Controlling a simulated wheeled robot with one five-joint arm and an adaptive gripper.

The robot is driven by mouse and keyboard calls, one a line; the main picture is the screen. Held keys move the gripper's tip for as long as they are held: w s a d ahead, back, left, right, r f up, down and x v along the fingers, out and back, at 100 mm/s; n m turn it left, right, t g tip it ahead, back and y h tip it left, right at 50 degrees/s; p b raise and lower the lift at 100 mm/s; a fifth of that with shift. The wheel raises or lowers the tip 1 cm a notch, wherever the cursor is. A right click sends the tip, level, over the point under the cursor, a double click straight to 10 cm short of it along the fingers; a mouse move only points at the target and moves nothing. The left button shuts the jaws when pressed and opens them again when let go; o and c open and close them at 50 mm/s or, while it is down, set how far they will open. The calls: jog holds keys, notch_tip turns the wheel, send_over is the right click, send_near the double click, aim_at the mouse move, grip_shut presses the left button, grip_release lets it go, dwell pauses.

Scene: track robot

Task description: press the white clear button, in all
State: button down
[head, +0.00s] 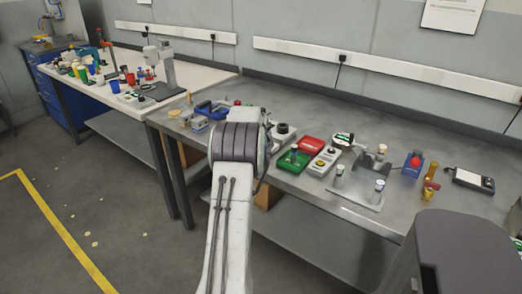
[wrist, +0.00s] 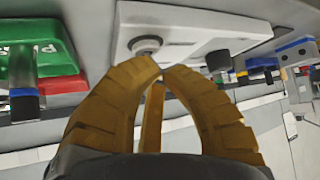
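In the wrist view, a white box (wrist: 190,28) lies just beyond my fingertips. In the head view, my arm hides the gripper. I cannot read any label on the button.
A green block with white lettering (wrist: 35,58) is left of my fingers. On the bench are a red tray (head: 311,145), a green tray (head: 288,165), a pale box with coloured buttons (head: 323,162) and a metal plate with posts (head: 357,190). The bench's front edge is bare.

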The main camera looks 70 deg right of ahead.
jog(key=shift+r, duration=0.45)
jog(key=shift+r+p, duration=1.9)
jog(key=shift+r, duration=0.6)
